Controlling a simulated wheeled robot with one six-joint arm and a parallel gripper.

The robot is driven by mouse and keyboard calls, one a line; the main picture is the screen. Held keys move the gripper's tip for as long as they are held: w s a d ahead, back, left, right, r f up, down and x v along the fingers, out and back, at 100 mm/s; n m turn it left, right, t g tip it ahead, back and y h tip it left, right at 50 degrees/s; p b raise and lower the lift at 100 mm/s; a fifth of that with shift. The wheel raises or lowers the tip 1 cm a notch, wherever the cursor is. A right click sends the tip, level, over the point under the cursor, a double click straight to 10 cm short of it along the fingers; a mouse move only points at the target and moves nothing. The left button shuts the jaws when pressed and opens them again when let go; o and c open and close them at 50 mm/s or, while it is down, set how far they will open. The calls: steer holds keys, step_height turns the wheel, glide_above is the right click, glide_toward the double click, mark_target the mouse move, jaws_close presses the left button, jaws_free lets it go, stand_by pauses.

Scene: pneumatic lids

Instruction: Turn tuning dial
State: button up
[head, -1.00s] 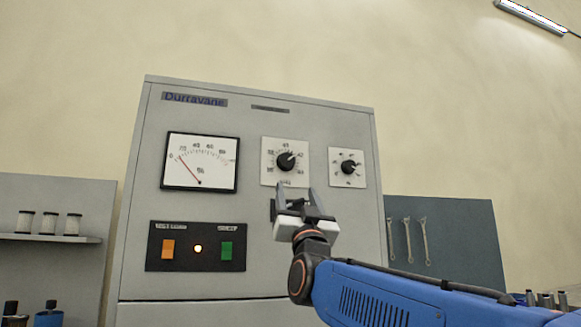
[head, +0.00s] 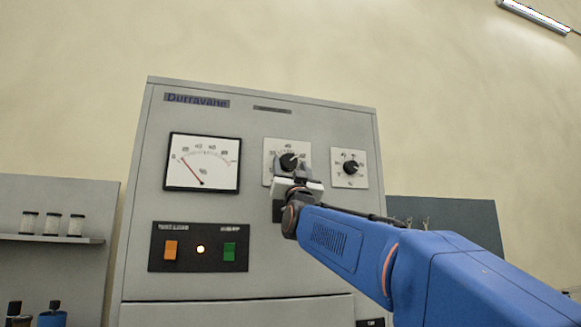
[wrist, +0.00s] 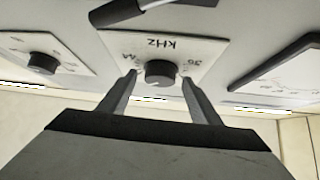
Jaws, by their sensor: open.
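The larger black dial (head: 288,161) sits on a white scale plate in the upper middle of the grey cabinet. In the wrist view the same dial (wrist: 160,73) shows on its plate marked kHz. My gripper (head: 291,178) is just in front of and below the dial in the head view. In the wrist view my gripper (wrist: 160,80) is open, with one finger on each side of the dial and a visible gap to each side. Part of the dial and its plate is hidden by my gripper in the head view.
A smaller dial (head: 350,168) is to the right on the cabinet (head: 330,240). A needle meter (head: 203,163) is to the left. Below it a black panel has an orange switch (head: 170,250), a lit lamp (head: 200,249) and a green switch (head: 229,251).

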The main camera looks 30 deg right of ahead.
steer(key=shift+w+r, duration=0.15)
steer(key=c, duration=1)
steer(key=shift+y, duration=0.3)
steer(key=shift+c, duration=0.2)
